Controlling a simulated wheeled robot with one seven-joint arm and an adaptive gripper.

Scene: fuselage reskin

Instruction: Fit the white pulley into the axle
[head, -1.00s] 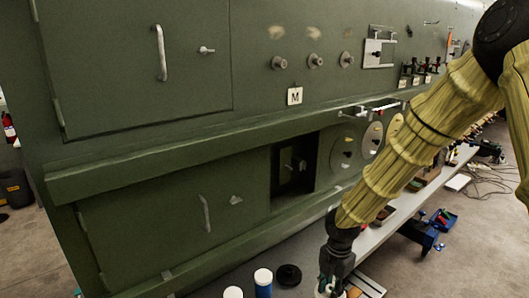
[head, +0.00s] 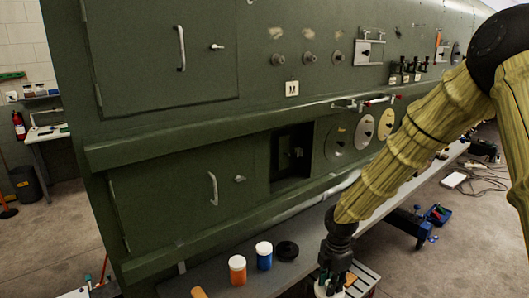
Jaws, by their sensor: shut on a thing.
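My gripper (head: 332,284) points down at the bottom edge of the head view, low over the bench. It is shut on a white object (head: 321,291), likely the white pulley, which is mostly hidden by the fingers and cut off by the frame edge. I cannot tell whether it touches the bench. Several short round shafts stick out of the green fuselage wall, such as one stub (head: 308,58) near the M label. A dark square recess (head: 291,157) lower down holds a small fitting. I cannot tell which of these is the axle.
An orange jar (head: 237,270), a blue jar (head: 264,257) and a black disc (head: 287,250) stand on the grey bench (head: 205,284), left of my gripper. Round dials (head: 364,131) sit on the wall behind my arm. A slatted tray (head: 365,281) lies to the right.

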